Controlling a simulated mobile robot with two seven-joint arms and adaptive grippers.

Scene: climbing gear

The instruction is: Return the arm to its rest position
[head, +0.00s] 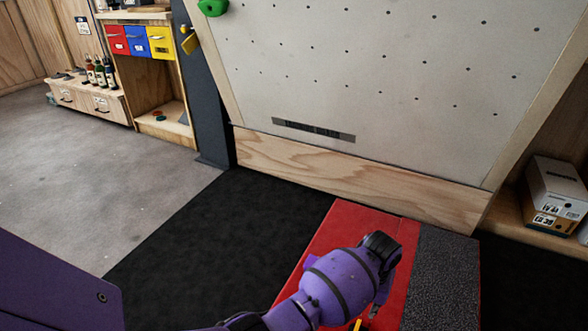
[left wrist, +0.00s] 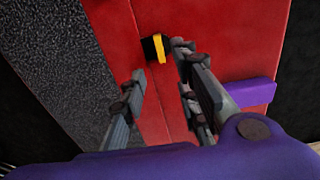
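My left arm comes in purple from the bottom of the head view, its wrist over the red mat (head: 331,228). My left gripper (head: 377,300) shows only in part there, pointing down. In the left wrist view my left gripper (left wrist: 160,64) has its two grey fingers apart with nothing between them. A small yellow and black object (left wrist: 158,48) lies on the red surface just beyond the fingertips. A bit of yellow (head: 357,325) shows at the bottom edge of the head view. My right gripper is not in view.
A pale climbing wall (head: 360,75) with a wooden kickboard (head: 350,183) stands ahead. A dark grey textured strip (head: 442,280) borders the red mat. Shoe boxes (head: 556,190) sit on a shelf at right. A wooden cabinet with coloured bins (head: 137,41) stands at back left. The dark floor left is clear.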

